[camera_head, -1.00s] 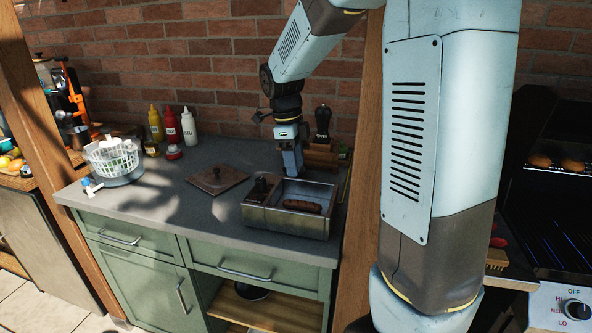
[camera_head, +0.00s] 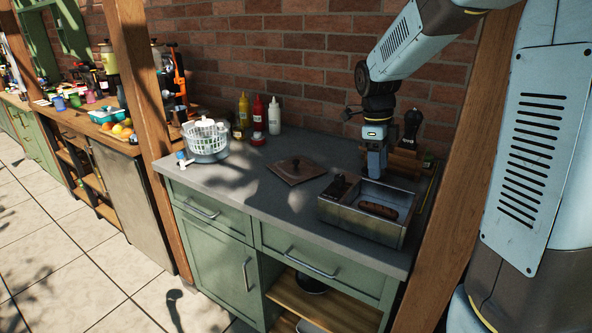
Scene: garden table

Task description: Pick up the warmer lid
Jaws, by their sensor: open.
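The warmer lid (camera_head: 303,172) is a flat brown square plate with a small dark knob on top. It lies flat on the grey counter (camera_head: 236,191), left of the metal warmer box (camera_head: 352,217). The warmer box is open at the top, and a brown sausage (camera_head: 378,210) lies inside it. My gripper (camera_head: 376,174) points down over the back of the warmer box, to the right of the lid and apart from it. It is open, and I see nothing held in it.
Behind the lid stand yellow (camera_head: 244,110), red (camera_head: 274,115) and white bottles. A white basket (camera_head: 205,138) stands at the counter's left. A dark grinder (camera_head: 411,126) and a wooden block are behind my gripper. A wooden post (camera_head: 150,120) rises at the counter's left end.

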